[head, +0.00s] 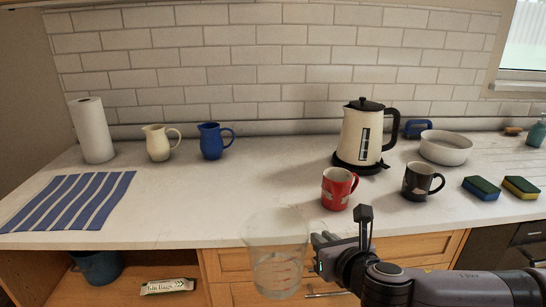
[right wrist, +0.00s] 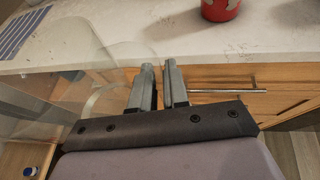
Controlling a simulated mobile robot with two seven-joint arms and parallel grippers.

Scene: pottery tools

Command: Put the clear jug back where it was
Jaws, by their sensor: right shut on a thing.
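The clear jug (head: 276,258) is a see-through, tapered vessel, upright in front of the counter's front edge with drawers showing through it. My right gripper (head: 322,243) is at its right side, shut on it, apparently at the handle. In the right wrist view the jug (right wrist: 75,75) fills the left side and the two fingers (right wrist: 160,88) are close together; the exact grip is hard to make out through the clear wall. My left gripper is not in view.
A red mug (head: 337,190), black mug (head: 418,181) and kettle (head: 362,135) stand right of centre. Cream (head: 157,144) and blue (head: 211,142) jugs stand back left, near a paper roll (head: 92,130) and striped cloth (head: 70,202). The counter's left middle (head: 200,195) is clear.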

